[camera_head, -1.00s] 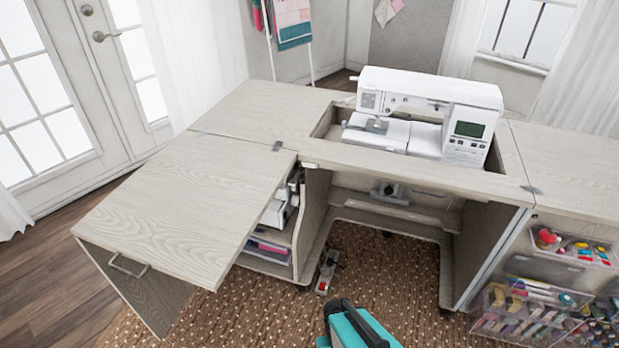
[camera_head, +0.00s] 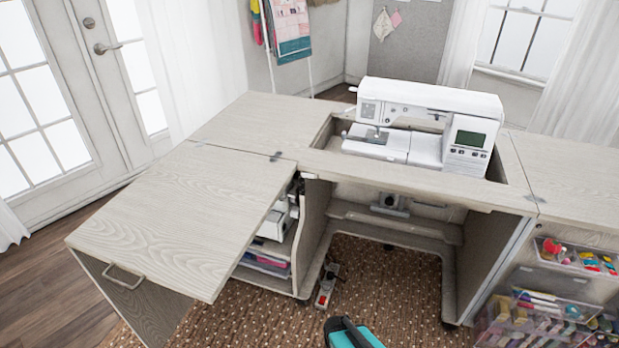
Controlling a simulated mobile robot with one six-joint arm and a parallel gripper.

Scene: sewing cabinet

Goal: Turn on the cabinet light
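The sewing cabinet (camera_head: 225,120) stands open, with its wood-grain top spread out and a fold-out leaf (camera_head: 185,215) at the left. No light is clearly recognisable on it, and I cannot make out a light switch. Under the top, in the knee space, a small grey and dark fitting (camera_head: 390,203) sits at the back; what it is I cannot tell. A teal and black part of my own arm shows at the bottom edge, below the knee opening. My gripper is not in view.
A white sewing machine (camera_head: 425,125) sits in the cabinet's top opening. A narrow grey device with reddish parts (camera_head: 327,286) lies on the brown dotted rug (camera_head: 385,285). Clear bins (camera_head: 535,318) of supplies hang at the right. Open shelves (camera_head: 270,250) stand left of the knee space.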

